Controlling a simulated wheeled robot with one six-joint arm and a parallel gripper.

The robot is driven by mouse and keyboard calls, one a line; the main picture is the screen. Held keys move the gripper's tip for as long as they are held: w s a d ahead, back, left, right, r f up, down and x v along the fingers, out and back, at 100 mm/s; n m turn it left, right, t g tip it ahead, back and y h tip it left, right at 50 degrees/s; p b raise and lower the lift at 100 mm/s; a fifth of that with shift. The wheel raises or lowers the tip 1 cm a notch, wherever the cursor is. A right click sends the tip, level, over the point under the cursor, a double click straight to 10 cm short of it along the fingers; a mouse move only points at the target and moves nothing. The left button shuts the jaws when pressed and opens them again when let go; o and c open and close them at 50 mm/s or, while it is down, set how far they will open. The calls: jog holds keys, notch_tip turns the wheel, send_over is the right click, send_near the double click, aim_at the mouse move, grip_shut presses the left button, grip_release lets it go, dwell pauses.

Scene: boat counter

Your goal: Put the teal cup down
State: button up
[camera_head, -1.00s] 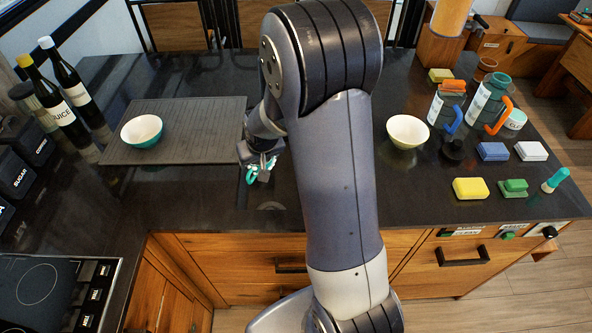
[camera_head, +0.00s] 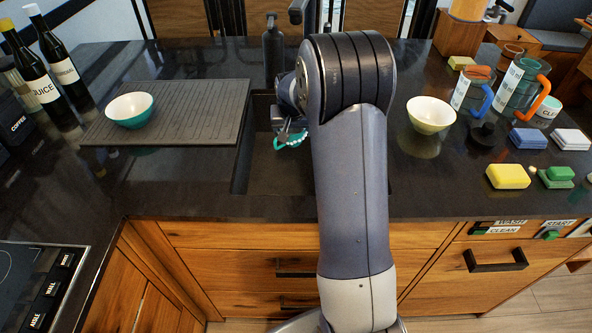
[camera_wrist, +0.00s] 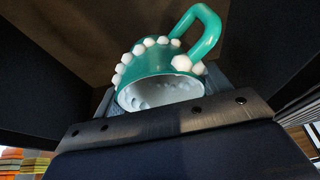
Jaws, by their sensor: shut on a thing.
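The teal cup (camera_wrist: 151,68) has a loop handle, a pale inside and several white knobs on its outside. In the wrist view it is tilted, with its mouth toward the camera. My gripper (camera_head: 289,134) is shut on the cup; its fingers are mostly hidden in both views. In the head view only a small teal part of the cup (camera_head: 291,141) shows below the gripper, above the dark sink (camera_head: 262,172). I cannot tell how high the cup is. My arm covers the right part of the sink.
A ribbed drying mat (camera_head: 205,113) left of the sink bears a teal-and-white bowl (camera_head: 129,110). Bottles (camera_head: 62,68) stand at the far left. A cream bowl (camera_head: 431,114), glass jugs (camera_head: 519,88) and sponges (camera_head: 508,176) are on the right. The counter's front strip (camera_head: 200,205) is clear.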

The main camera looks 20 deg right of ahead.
aim_at(296, 134)
jog(key=shift+m, duration=0.3)
jog(key=f, duration=0.1)
jog(key=d+f, duration=0.1)
jog(key=f, duration=0.3)
jog(key=shift+w+d+f, duration=0.1)
jog(key=shift+w+d, duration=0.1)
jog(key=shift+w, duration=0.1)
jog(key=shift+f, duration=2.2)
jog(key=shift+f, duration=0.2)
jog(key=o, duration=1)
jog(key=shift+o, duration=0.2)
jog(key=shift+r, duration=0.1)
jog(key=shift+r, duration=0.2)
jog(key=v, duration=1.1)
jog(key=shift+s+a+r, duration=0.15)
jog(key=shift+s+r, duration=0.05)
jog(key=shift+r, duration=0.1)
